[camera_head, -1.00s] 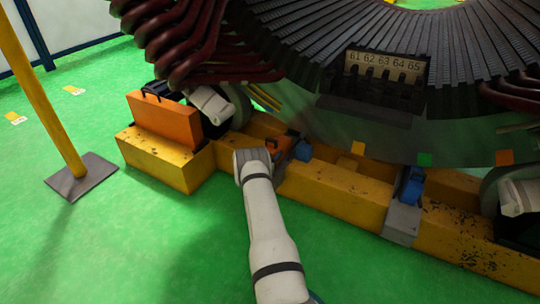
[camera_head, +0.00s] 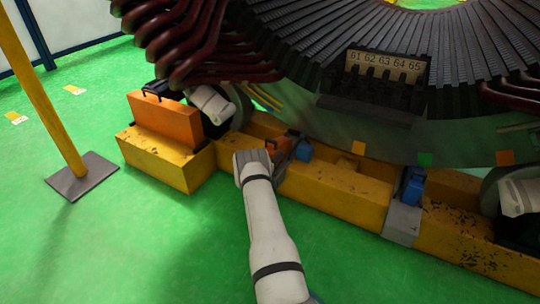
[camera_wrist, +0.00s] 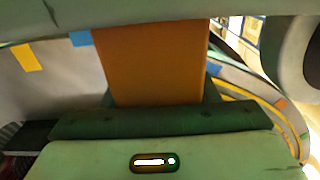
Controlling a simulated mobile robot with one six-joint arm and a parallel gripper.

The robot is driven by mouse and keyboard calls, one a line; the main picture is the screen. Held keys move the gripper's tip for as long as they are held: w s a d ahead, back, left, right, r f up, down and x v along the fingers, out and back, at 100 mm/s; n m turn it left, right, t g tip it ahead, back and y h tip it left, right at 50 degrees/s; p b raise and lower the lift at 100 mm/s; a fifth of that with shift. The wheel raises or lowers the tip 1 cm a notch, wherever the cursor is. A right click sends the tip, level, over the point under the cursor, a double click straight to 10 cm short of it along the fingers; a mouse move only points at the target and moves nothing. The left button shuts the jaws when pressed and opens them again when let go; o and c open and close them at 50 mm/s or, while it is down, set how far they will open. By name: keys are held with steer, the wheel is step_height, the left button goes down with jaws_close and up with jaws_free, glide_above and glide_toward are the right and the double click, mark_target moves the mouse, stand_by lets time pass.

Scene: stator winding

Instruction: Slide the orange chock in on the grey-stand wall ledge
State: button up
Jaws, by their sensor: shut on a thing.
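The orange chock (camera_head: 277,147) is at the end of my arm, over the yellow beam below the big ring. My gripper (camera_head: 284,150) is shut on it. In the wrist view the orange chock (camera_wrist: 150,65) fills the space between my two jaws (camera_wrist: 155,68). A small blue block (camera_head: 303,151) is just right of the chock; I cannot tell whether they touch. A grey stand (camera_head: 401,222) with a blue block (camera_head: 412,187) on it straddles the beam farther right. The wall ledge under the chock is hidden by my gripper.
A large orange block (camera_head: 165,120) with a dark handle stands on a yellow step (camera_head: 170,160) at left. The ring with slots numbered 61 to 65 (camera_head: 385,68) hangs close above. A yellow post (camera_head: 45,95) stands at far left. Green floor in front is clear.

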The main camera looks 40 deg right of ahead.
steer(key=shift+w+d+r, duration=0.1)
steer(key=shift+d, duration=0.05)
steer(key=shift+x, duration=1.25)
steer(key=o, duration=1.2)
steer(key=shift+w+d, duration=0.1)
steer(key=shift+d, duration=0.05)
steer(key=shift+c, duration=0.2)
steer(key=shift+s+a+p, duration=0.2)
steer(key=shift+a+p, duration=0.2)
steer(key=shift+a, duration=0.1)
steer(key=p+v, duration=0.2)
steer(key=v, duration=0.3)
steer(key=shift+s+a+p, duration=0.15)
steer(key=shift+a+p, duration=0.15)
steer(key=shift+p, duration=0.1)
steer(key=shift+s+a+f, duration=0.2)
steer(key=shift+s+a, duration=0.1)
steer(key=shift+a, duration=0.3)
